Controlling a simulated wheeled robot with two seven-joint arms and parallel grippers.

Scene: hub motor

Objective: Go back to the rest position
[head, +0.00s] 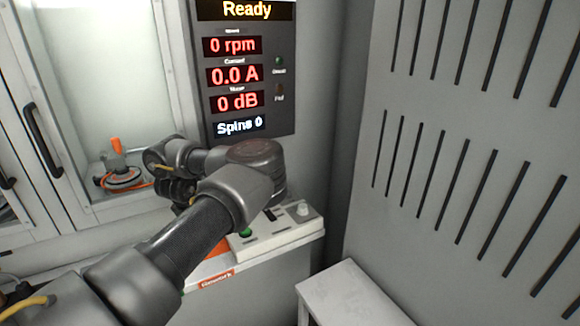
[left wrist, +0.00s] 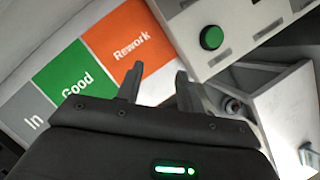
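My left arm reaches in from the lower left in the head view, and its gripper, partly hidden by the arm, is near the control box. In the left wrist view the left gripper (left wrist: 158,75) has its two fingers apart with nothing between them. It is over a shelf with a grey In, a green Good (left wrist: 72,82) and an orange Rework (left wrist: 130,48) field. No part is seen on the visible fields. My right gripper is in neither view.
A control box (head: 275,238) with a green button (left wrist: 212,37) stands beside the fields. The display (head: 240,75) reads Ready, 0 rpm. Behind the glass door (head: 100,70) with a dark handle (head: 42,140) is a round device with orange parts (head: 122,178). A slotted wall (head: 470,130) stands right.

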